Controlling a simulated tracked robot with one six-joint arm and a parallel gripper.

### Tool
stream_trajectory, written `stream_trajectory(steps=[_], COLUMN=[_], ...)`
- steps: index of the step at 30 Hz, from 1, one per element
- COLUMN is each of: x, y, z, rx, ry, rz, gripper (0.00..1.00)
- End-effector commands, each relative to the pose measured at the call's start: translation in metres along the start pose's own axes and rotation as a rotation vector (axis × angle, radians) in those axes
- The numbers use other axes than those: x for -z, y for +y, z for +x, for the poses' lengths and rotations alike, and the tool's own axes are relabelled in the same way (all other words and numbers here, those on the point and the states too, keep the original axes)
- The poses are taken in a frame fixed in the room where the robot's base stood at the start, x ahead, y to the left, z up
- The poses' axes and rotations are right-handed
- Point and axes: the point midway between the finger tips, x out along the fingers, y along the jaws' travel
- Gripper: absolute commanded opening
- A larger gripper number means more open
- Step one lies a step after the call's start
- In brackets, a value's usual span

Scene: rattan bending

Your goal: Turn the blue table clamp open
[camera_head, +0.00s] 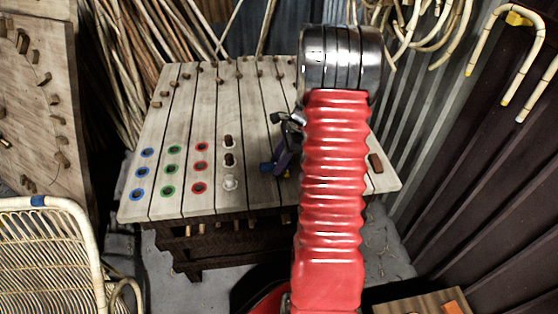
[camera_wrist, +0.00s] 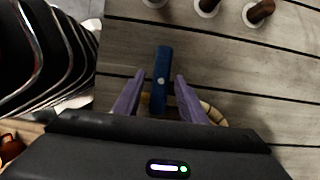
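The blue table clamp (camera_head: 267,168) is at the wooden slatted table (camera_head: 185,120), partly hidden behind my arm in the head view. In the wrist view the clamp's blue bar (camera_wrist: 162,68) points up the picture, with a pale round spot near its middle. My gripper (camera_wrist: 160,77) has purple fingers, one on each side of the bar, with a visible gap on both sides. It is open and looks empty. The gripper (camera_head: 281,160) also shows small and dark in the head view.
Blue, green and red ringed holes (camera_head: 172,170) and white-ringed pegs (camera_head: 230,160) lie left of the clamp. A tan, cane-like curved piece (camera_wrist: 212,113) lies beside the right finger. A rattan chair (camera_head: 45,255) stands front left. Bent canes (camera_head: 510,50) hang at right.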

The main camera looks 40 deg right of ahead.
Motion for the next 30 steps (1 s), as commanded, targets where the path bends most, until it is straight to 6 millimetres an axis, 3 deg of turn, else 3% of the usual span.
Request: stream_trajectory(steps=[15,17,30], x=[-0.0004,0.0068,-0.0007], y=[0.0004,-0.0044,0.0], z=[-0.0001,-0.0024,0.0003], rx=[-0.002,0.0,-0.031], ry=[0.0,0.0,0.0], rz=[-0.001,0.002,-0.071], gripper=[0.01,0.0,0.0])
